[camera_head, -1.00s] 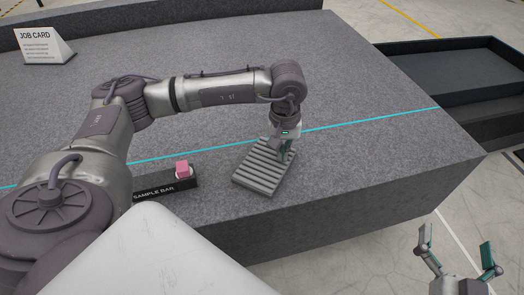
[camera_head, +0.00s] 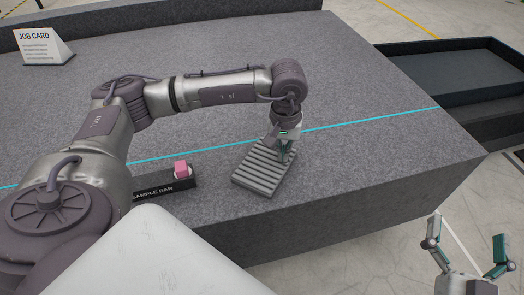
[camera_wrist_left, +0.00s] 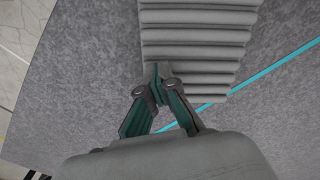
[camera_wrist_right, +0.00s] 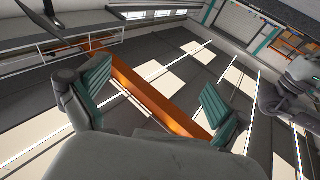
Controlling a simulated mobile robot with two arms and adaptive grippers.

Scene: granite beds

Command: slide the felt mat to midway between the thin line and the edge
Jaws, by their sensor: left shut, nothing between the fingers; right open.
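The felt mat (camera_head: 258,170) is a grey ribbed slab lying flat on the granite bed, between the cyan thin line (camera_head: 370,122) and the bed's front edge (camera_head: 345,212). In the left wrist view, a corner of the mat (camera_wrist_left: 197,40) is close to the line (camera_wrist_left: 275,68). My left gripper (camera_head: 284,158) is shut and empty, fingertips down at the mat's right part. In the left wrist view its tips (camera_wrist_left: 157,74) overlap the mat's end; whether they press on it I cannot tell. My right gripper (camera_head: 468,248) is open and empty, off the bed at lower right.
A job card (camera_head: 42,46) stands at the back left. Dark trays (camera_head: 455,62) sit beyond the bed's right side. The bed's middle is clear.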

